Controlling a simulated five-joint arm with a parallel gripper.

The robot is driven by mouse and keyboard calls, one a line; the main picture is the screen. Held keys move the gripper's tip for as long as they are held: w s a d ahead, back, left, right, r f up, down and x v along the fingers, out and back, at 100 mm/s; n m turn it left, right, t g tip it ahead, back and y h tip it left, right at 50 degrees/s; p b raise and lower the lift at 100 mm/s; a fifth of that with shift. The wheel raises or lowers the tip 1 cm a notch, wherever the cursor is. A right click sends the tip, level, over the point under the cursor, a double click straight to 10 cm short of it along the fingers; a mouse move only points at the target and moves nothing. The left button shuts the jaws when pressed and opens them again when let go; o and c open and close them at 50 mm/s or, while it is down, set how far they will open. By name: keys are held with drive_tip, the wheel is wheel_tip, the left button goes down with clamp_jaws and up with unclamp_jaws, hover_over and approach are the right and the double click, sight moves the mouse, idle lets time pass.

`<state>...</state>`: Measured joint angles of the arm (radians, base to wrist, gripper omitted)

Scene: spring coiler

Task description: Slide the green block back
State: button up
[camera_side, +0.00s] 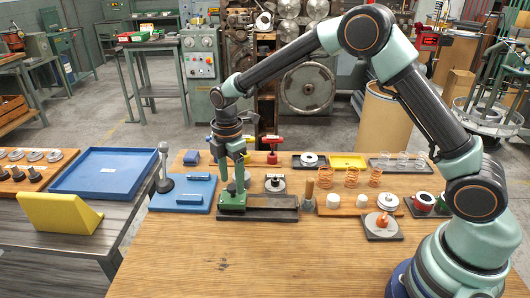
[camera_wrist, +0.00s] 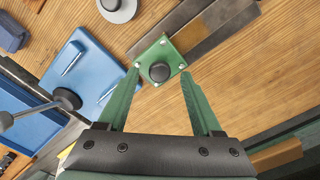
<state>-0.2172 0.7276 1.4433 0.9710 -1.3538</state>
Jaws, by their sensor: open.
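The green block (camera_side: 232,201) sits at the left end of a dark metal slide track (camera_side: 270,213) on the wooden bench. In the wrist view the green block (camera_wrist: 172,54) is a square plate with corner screws and a round black knob (camera_wrist: 159,72) on top. My gripper (camera_side: 234,181) points down over the block. Its jaws are open, and in the wrist view the fingertips (camera_wrist: 160,75) lie either side of the knob with gaps. I cannot tell how far the tips are above the plate.
A blue plate (camera_side: 184,194) lies just left of the track. A wooden-handled post (camera_side: 309,191) stands at its right end, and copper springs (camera_side: 351,177) stand behind to the right. A grey disc part (camera_side: 275,184) sits behind the track. The front of the bench is clear.

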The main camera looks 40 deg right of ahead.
drive_tip(key=shift+f, duration=0.7)
clamp_jaws()
drive_tip(key=shift+r, duration=0.1)
idle(0.9)
